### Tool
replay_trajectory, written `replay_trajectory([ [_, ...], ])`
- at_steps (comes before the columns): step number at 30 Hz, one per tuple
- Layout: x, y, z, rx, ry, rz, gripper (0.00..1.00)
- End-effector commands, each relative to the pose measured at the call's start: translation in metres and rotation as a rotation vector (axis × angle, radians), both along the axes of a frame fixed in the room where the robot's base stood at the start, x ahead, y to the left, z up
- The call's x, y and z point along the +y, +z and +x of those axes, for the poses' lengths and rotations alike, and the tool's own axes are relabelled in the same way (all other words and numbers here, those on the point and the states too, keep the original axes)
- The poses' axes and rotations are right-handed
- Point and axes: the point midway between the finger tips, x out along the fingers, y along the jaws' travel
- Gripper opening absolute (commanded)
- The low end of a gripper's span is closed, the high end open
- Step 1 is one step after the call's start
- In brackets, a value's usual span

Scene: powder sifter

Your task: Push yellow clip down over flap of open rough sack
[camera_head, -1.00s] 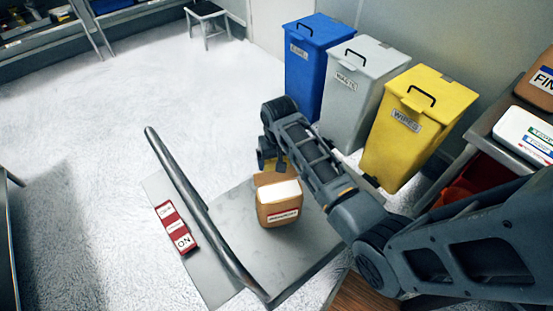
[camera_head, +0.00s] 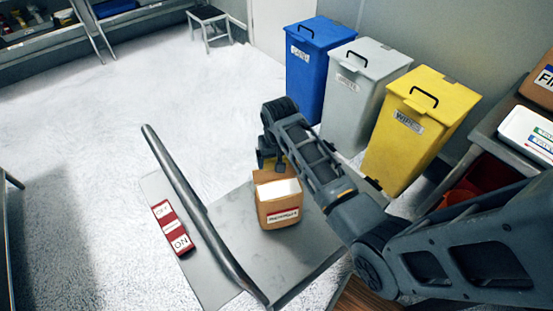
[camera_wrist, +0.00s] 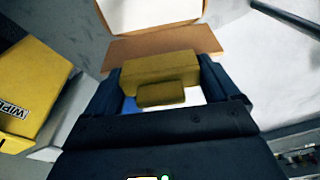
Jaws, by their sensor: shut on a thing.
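The open rough sack (camera_head: 279,213) is a small brown sack with a white top and a red-and-white label. It stands upright on a grey metal plate. In the wrist view its brown flap (camera_wrist: 165,45) stands just beyond the yellow clip (camera_wrist: 160,72), with the white contents (camera_wrist: 150,12) behind. My gripper (camera_head: 272,162) is at the sack's back edge in the head view. In the wrist view my gripper (camera_wrist: 170,85) is shut on the yellow clip, one finger at each side. Whether the clip touches the flap is hard to tell.
A grey rail (camera_head: 196,205) runs along the left of the metal plate (camera_head: 235,218), beside a red ON/OFF switch panel (camera_head: 175,228). Blue (camera_head: 315,65), grey (camera_head: 355,95) and yellow (camera_head: 412,130) bins stand behind to the right. The floor at left is clear.

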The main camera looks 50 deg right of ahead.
Motion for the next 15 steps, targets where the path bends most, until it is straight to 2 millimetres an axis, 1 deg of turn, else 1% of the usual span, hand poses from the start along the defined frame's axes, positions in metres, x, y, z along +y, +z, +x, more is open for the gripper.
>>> replay_trajectory([
  [1, 0.013, -0.028, -0.017, 0.047, 0.001, 0.035, 0.60],
  [4, 0.014, -0.028, -0.017, 0.048, 0.001, 0.036, 0.60],
  [5, 0.014, -0.028, -0.017, 0.048, 0.001, 0.036, 0.92],
  [7, 0.014, -0.028, -0.017, 0.048, 0.002, 0.036, 0.98],
  [8, 0.014, -0.028, -0.017, 0.048, 0.002, 0.036, 1.00],
  [11, 0.014, -0.027, -0.017, 0.048, 0.003, 0.036, 1.00],
  [15, 0.014, -0.015, -0.016, 0.041, 0.003, 0.032, 1.00],
])
